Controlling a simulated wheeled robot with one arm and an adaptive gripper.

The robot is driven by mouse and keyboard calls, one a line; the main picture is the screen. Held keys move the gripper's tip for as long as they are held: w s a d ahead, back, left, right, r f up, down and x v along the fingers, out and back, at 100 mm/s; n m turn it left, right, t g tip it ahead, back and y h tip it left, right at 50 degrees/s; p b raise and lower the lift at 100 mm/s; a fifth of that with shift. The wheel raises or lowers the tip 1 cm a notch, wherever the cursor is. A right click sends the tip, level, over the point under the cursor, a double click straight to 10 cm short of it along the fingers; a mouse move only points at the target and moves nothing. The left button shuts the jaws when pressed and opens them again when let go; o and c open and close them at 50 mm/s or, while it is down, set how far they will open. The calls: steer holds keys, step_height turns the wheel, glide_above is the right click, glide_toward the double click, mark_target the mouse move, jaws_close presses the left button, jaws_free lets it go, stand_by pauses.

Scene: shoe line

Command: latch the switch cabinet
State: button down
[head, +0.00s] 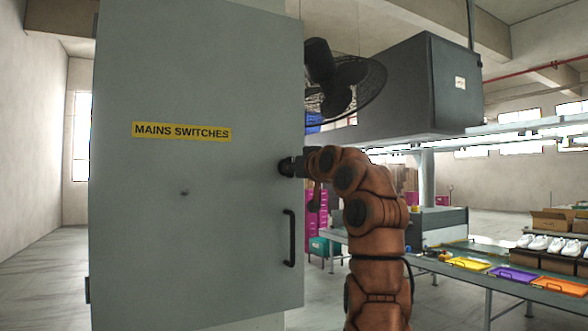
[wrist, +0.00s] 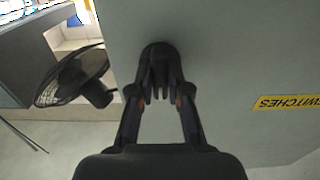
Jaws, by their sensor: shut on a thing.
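The switch cabinet's grey door (head: 190,90) fills the left half of the head view, with a yellow "MAINS SWITCHES" label (head: 181,131). The label also shows upside down in the wrist view (wrist: 284,103). A black vertical bar handle (head: 289,238) is low near the door's right edge. My gripper (head: 286,167) is at the door face above that handle, near the right edge. In the wrist view my gripper (wrist: 161,92) is shut on a dark rounded latch knob (wrist: 160,50), mostly hidden by the fingers. I cannot tell whether the door sits flush.
A black fan (head: 335,80) is right of the door, beside a dark hanging box (head: 430,85). A table with a yellow tray (head: 468,263), a purple tray (head: 513,274) and white shoes (head: 558,244) stands at right. Open floor lies left.

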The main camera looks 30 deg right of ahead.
steer(key=shift+w+f, duration=0.1)
steer(key=shift+f, duration=0.05)
steer(key=c, duration=1.1)
jaws_free()
